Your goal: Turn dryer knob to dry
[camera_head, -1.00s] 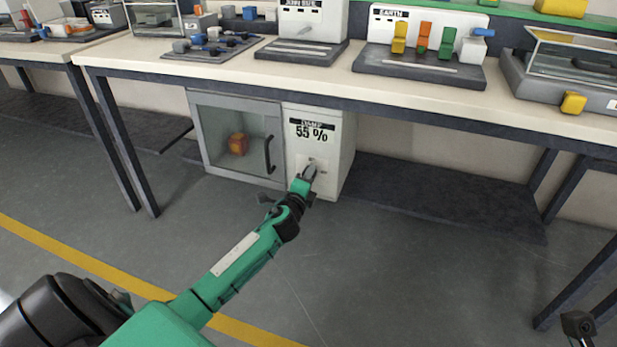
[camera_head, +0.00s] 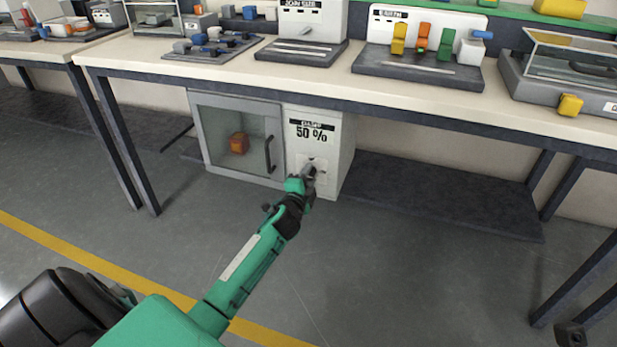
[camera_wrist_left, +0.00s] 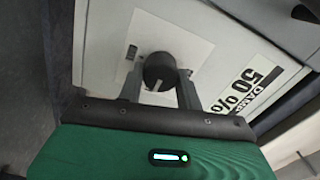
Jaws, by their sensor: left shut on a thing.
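The dryer (camera_head: 318,150) is a white and grey cabinet under the workbench. Its panel reads "DAMP" and "50 %" in the head view, and the same label (camera_wrist_left: 250,88) shows in the left wrist view. The dark round knob (camera_wrist_left: 160,70) with a pale pointer line sits on a white plate on the panel. My left gripper (camera_head: 311,170) is at the knob, and in the left wrist view its two fingers (camera_wrist_left: 160,82) are on either side of it, shut on it. The glass door (camera_head: 237,135) is closed, with an orange block (camera_head: 239,143) inside.
The workbench (camera_head: 220,75) stands above the dryer, with several devices on top. Its legs stand at left and right. A low dark shelf (camera_head: 430,195) lies right of the dryer. The floor in front is clear.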

